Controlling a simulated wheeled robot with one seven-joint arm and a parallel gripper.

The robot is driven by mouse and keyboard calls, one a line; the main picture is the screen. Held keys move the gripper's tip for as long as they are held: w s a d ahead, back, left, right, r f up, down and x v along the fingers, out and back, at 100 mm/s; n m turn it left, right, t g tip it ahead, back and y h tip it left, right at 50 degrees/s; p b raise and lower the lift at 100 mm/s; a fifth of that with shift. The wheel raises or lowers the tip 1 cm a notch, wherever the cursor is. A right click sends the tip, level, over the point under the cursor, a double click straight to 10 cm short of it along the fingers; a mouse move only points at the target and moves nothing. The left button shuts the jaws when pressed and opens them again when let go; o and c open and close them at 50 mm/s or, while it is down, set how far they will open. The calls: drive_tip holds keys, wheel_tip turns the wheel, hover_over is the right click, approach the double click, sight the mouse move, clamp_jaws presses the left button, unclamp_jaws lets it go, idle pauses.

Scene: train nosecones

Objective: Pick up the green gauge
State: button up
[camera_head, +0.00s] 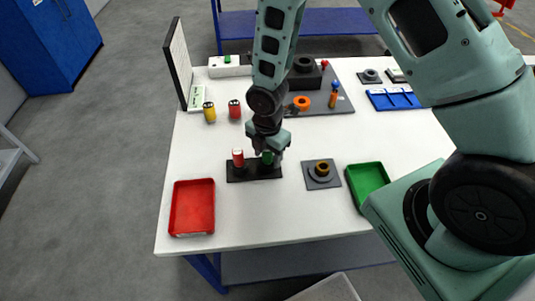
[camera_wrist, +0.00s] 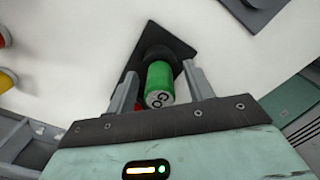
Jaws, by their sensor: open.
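The green gauge (camera_wrist: 160,84) is a green cylinder with a pale lettered end, "GO" in part readable. It stands in a black holder (camera_head: 240,174) on the white table, and in the head view the gauge (camera_head: 267,158) is partly hidden by my gripper. My gripper (camera_wrist: 161,84) is open, with one finger on each side of the green gauge and a visible gap at the right finger. A red gauge (camera_head: 238,158) stands in the same holder just to the left; only a bit of red shows behind the left finger in the wrist view.
A red tray (camera_head: 176,222) lies at the table's front left and a green tray (camera_head: 365,192) to the right. A grey plate with a brass ring (camera_head: 322,170) lies between. Yellow (camera_head: 209,112) and red (camera_head: 234,109) cylinders stand behind the holder.

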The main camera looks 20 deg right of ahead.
drive_tip(key=c, duration=1.1)
drive_tip(key=shift+r, duration=0.15)
